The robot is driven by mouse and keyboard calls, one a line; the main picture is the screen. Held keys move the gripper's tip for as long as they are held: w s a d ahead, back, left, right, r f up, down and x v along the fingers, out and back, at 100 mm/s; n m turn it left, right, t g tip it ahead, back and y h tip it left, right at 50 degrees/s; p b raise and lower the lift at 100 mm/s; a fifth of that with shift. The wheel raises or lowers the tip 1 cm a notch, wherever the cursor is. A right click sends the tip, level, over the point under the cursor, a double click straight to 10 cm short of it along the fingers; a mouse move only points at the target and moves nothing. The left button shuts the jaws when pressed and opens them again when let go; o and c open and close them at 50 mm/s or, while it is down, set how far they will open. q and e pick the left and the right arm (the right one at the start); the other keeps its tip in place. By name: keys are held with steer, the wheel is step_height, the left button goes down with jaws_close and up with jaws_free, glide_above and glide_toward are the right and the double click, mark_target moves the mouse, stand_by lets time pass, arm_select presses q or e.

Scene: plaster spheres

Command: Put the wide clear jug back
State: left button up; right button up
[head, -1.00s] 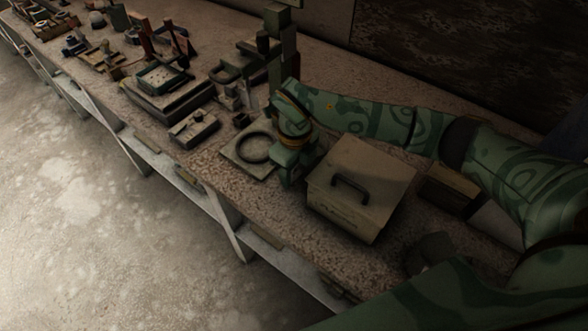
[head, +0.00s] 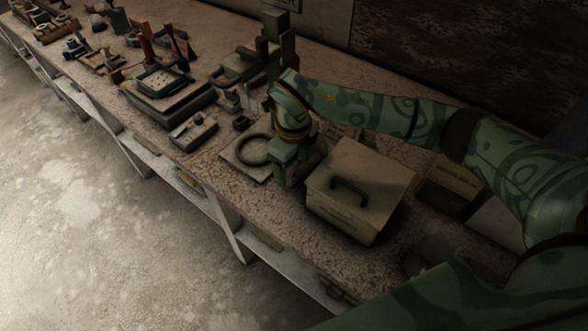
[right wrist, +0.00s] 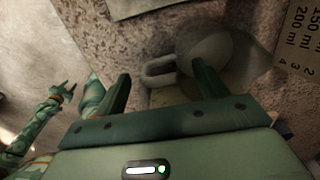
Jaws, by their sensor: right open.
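The wide clear jug (right wrist: 212,48) shows in the right wrist view as a hazy, see-through round body with a pale loop handle (right wrist: 160,72) on its left. My right gripper (right wrist: 165,88) is open, one finger on each side of the handle in the picture; the right finger overlaps the jug's body. I cannot tell whether it touches. In the head view my right gripper (head: 286,176) points down between a ring plate and a lidded box, and my arm hides the jug. My left gripper (right wrist: 66,90) is small at the left of the wrist view.
A flat plate with a dark ring (head: 254,150) lies left of the gripper. The cream lidded box (head: 358,190) stands close on its right. A card marked in ml (right wrist: 301,30) is near the jug. Trays and tools crowd the bench's far left.

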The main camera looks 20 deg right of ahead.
steer(key=shift+r+p, duration=0.3)
steer(key=shift+r, duration=1.9)
stand_by(0.3)
